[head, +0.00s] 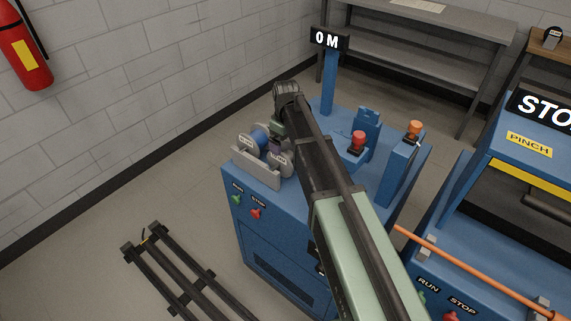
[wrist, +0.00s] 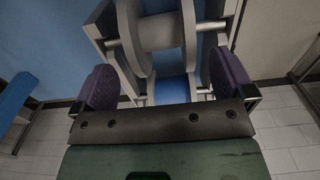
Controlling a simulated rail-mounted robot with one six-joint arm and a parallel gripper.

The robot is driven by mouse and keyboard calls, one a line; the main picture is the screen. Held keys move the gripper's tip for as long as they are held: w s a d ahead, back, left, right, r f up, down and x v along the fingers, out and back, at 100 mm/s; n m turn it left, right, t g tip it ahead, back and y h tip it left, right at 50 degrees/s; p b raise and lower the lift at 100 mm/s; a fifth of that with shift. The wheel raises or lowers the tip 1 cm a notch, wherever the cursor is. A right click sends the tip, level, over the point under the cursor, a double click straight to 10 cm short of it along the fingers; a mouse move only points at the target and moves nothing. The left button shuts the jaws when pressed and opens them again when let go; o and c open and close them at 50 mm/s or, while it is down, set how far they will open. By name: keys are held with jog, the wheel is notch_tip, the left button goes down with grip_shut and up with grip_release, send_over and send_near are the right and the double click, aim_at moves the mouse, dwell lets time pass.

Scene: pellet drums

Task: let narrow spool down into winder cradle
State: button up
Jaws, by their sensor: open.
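The winder cradle (head: 256,171) is a grey bracket on top of the blue machine, at its left end. My gripper (head: 276,138) is over the cradle's right side, partly hidden by my arm. In the wrist view my gripper (wrist: 165,84) is open, with a purple pad on each side. The spool (wrist: 160,33) shows ahead between the pads, its grey flanges apart from both. Whether its axle rests fully in the cradle's slots cannot be told.
A sign post (head: 328,80), a red button (head: 357,140) and an orange-topped stand (head: 405,160) rise from the machine top. A black floor rack (head: 180,270) lies at lower left. An orange rod (head: 470,270) runs to the right-hand machine. Grey shelves (head: 420,50) stand behind.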

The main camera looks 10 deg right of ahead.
aim_at(285, 151)
notch_tip(285, 151, down, 5)
jog(key=b, duration=0.4)
jog(key=shift+a+f+b, duration=0.1)
jog(key=shift+f+b, duration=0.05)
jog(key=shift+b, duration=0.15)
jog(key=shift+r, duration=0.2)
jog(key=shift+c, duration=0.2)
jog(key=c, duration=1)
notch_tip(285, 151, up, 20)
jog(key=p, duration=2)
jog(key=shift+r+p, duration=0.2)
jog(key=shift+p, duration=0.2)
